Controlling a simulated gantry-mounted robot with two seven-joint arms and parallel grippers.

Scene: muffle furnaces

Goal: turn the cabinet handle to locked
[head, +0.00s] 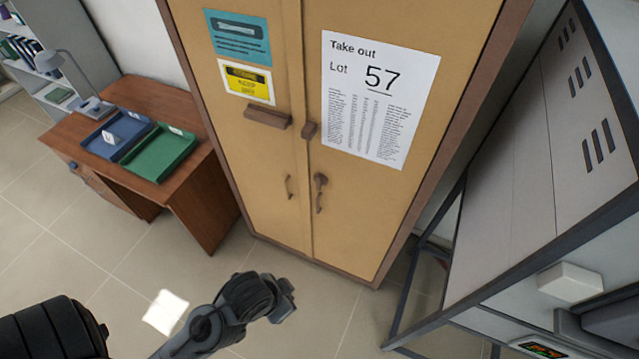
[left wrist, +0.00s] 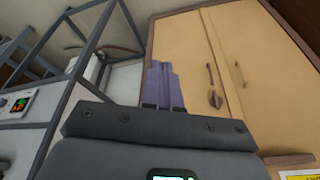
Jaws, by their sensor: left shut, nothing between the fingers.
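The tan cabinet (head: 275,215) with a brown frame stands upright, its two doors closed. On the right door is a dark brown handle (head: 320,190), a round knob with a lever hanging down. A slim pull (head: 289,187) is on the left door. My left gripper (head: 289,286) is shut and empty, in front of and below the handle, apart from it. In the left wrist view the purple-grey fingers (left wrist: 164,84) are together, with the handle (left wrist: 213,88) to their right and the pull (left wrist: 240,74) beyond it. My right gripper is not in view.
A desk (head: 187,190) with blue and green trays is at left. A metal-framed furnace stand (head: 450,245) is at right.

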